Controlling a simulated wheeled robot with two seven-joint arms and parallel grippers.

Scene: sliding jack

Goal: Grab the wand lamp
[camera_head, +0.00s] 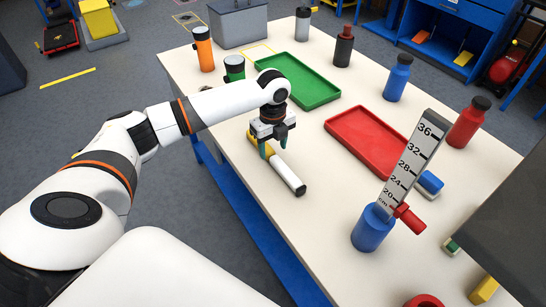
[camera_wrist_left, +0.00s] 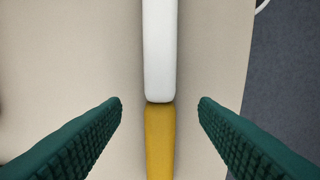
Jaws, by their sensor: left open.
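The wand lamp (camera_head: 287,174) lies on the pale table, with a long white tube and a yellow handle. My left gripper (camera_head: 272,145) is above its yellow end, pointing down. In the left wrist view the white tube (camera_wrist_left: 159,50) runs up the middle and the yellow handle (camera_wrist_left: 160,140) is below it. The green padded fingers of my left gripper (camera_wrist_left: 160,110) are open, one on each side of the lamp and apart from it. My right gripper is not in view.
The table (camera_head: 250,220) holds a green tray (camera_head: 318,92), a red tray (camera_head: 345,121), a blue holder (camera_head: 370,232) with an upright scale (camera_head: 412,163), and several bottles. The table's left edge lies close to the lamp. Bare tabletop surrounds the lamp.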

